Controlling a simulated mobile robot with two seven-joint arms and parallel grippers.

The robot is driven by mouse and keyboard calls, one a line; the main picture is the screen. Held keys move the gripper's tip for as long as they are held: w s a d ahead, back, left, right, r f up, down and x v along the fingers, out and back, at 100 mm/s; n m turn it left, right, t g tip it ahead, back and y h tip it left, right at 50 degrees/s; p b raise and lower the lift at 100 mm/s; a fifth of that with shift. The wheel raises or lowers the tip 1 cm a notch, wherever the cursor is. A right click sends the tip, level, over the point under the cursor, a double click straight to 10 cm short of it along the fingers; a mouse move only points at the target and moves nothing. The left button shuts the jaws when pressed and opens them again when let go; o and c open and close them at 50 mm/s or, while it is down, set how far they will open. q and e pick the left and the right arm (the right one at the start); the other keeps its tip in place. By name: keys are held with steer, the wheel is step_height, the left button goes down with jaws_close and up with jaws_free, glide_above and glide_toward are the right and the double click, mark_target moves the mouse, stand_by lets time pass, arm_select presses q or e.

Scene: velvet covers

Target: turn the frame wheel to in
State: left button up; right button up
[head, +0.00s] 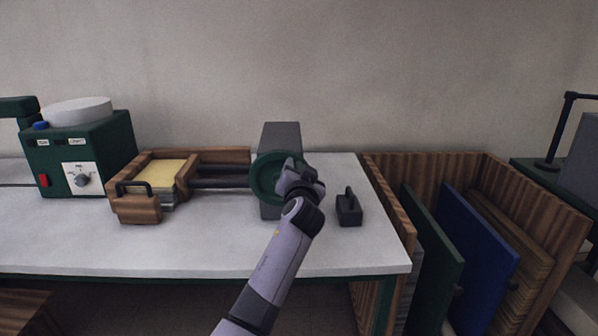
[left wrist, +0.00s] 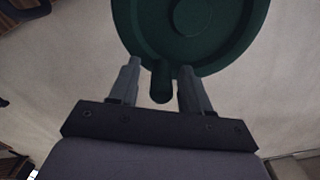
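The frame wheel (head: 264,177) is a round green disc on the front of a grey block (head: 280,137) on the white table. My left gripper (head: 298,174) is at the wheel's right side in the head view and hides part of it. In the left wrist view the wheel (left wrist: 190,30) fills the top, and a short green handle peg (left wrist: 161,84) stands between the two fingers of my left gripper (left wrist: 158,75). The fingers are apart, with a gap visible on both sides of the peg. My right gripper is not in view.
A wooden frame (head: 150,160) with a yellow sheet sits left of the wheel on rails. A green machine (head: 80,155) with a dial stands farther left. A dark weight with a handle (head: 349,208) is right of my gripper. A wooden rack (head: 400,215) holds upright boards.

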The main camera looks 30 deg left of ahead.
arm_select(q)
steer(key=v, duration=0.7)
stand_by(0.3)
steer(key=shift+d+f, duration=0.1)
stand_by(0.3)
steer(key=s+d+f+m+h+p, duration=0.2)
steer(key=s+f+h, duration=0.2)
steer(key=f, duration=0.7)
steer(key=s+d+f+g+h+p, duration=0.1)
steer(key=s+d+f+h, duration=0.1)
steer(key=s+f, duration=0.3)
steer(key=s+d+f+g+h+p, duration=0.1)
steer(key=s+f, duration=0.5)
steer(key=s, duration=0.7)
steer(key=s+d+f+g+h+p, duration=0.2)
steer(key=s+d+f+g+h, duration=0.1)
steer(key=s, duration=0.6)
steer(key=d+f+h, duration=0.1)
steer(key=d+f, duration=0.1)
steer(key=d, duration=0.1)
steer(key=shift+s+f+m, duration=0.2)
steer(key=shift+f+m, duration=0.15)
steer(key=shift+m, duration=0.05)
steer(key=shift+c, duration=0.5)
steer(key=shift+a, duration=0.1)
